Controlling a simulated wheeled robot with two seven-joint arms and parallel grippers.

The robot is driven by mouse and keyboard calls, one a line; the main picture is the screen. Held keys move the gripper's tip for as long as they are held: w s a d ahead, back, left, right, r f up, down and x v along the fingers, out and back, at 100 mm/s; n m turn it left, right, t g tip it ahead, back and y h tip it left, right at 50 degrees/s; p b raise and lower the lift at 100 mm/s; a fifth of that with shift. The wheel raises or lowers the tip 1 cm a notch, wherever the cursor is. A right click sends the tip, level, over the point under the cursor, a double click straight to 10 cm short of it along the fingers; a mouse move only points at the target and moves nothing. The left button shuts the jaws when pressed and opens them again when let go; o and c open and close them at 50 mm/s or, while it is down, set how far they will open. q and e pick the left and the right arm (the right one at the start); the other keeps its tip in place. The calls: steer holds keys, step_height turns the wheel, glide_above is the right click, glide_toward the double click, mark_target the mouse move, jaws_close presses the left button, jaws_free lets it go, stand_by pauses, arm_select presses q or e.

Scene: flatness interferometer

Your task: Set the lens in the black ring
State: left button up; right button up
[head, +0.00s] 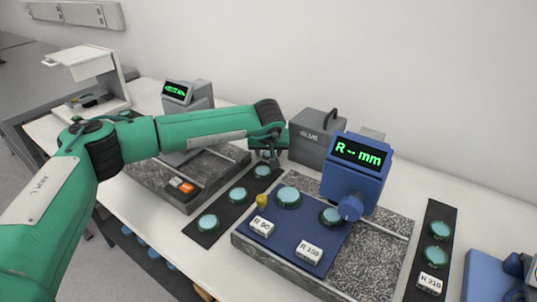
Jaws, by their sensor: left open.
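A black strip (226,208) left of the blue plate carries three pale teal lenses: a far one (262,172), a middle one (238,195) and a near one (208,222). My left gripper (265,157) is open, pointing down just above or at the far lens; I cannot tell whether its fingers touch it. Two more lenses sit on the blue plate (280,240), one in the open (288,196) and one (331,216) beside the blue gauge head. I cannot make out a separate black ring; part of the left grey stone base (165,186) is hidden by my left arm. My right gripper is out of view.
A blue gauge (357,175) reading "R -- mm" stands on a speckled stone block (375,262). A grey box (312,140) stands behind. Another black strip (436,212) with lenses lies right. A grey display unit (177,92) stands behind my left arm.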

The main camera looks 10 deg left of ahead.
arm_select(q)
steer(key=shift+c, duration=0.5)
steer(key=c, duration=0.7)
steer(key=shift+r, duration=0.1)
